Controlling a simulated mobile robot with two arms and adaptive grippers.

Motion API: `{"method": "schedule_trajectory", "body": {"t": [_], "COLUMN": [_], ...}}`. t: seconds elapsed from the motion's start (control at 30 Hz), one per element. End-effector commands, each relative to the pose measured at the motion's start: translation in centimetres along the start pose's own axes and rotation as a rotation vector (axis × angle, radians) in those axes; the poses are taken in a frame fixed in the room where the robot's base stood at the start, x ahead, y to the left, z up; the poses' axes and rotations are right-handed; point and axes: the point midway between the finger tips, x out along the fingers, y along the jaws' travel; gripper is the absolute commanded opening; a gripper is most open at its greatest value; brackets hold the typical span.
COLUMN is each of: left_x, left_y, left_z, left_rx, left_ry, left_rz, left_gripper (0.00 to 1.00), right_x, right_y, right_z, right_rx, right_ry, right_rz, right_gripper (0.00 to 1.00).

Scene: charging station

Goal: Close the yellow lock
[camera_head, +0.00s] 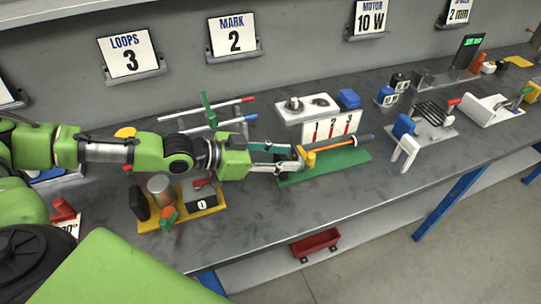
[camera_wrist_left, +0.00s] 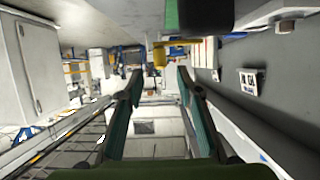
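The yellow lock (camera_head: 309,158) is a small yellow-orange piece at the left end of a dark rod-like part (camera_head: 345,141) on a green base (camera_head: 331,166). My left gripper (camera_head: 298,159) reaches in from the left with its fingertips right beside the lock. In the left wrist view, the gripper's two fingers (camera_wrist_left: 159,77) stand apart with nothing held between them. A yellow part (camera_wrist_left: 159,55) shows just past the fingertips there. I cannot tell whether a fingertip touches it. My right gripper is not in view.
Behind the green base stand a white "1 2 3" panel (camera_head: 331,128) and a blue block (camera_head: 349,98). A yellow tray (camera_head: 181,218) with several items lies below my left arm. A red bin (camera_head: 314,245) sits below the bench. The bench front right of that tray is clear.

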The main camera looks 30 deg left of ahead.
Motion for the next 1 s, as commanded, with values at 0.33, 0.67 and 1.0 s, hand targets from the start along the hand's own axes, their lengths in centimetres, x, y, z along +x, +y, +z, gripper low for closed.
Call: {"method": "schedule_trajectory", "body": {"t": [0.33, 0.67, 1.0], "left_x": [-2.2, -3.5, -3.6], "left_y": [-0.3, -0.1, -0.1], "left_z": [-0.2, -0.1, 0.1], "left_rx": [0.004, -0.002, -0.005], "left_ry": [0.002, 0.003, 0.002], "left_rz": [-0.007, -0.004, -0.003], "left_gripper": [0.33, 0.33, 0.33], "right_x": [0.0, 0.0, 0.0], "right_y": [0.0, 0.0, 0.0], "right_z": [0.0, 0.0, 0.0], "right_rx": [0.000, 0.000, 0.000], "right_ry": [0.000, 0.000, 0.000], "right_rz": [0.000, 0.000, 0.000], "right_gripper": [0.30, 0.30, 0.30]}}
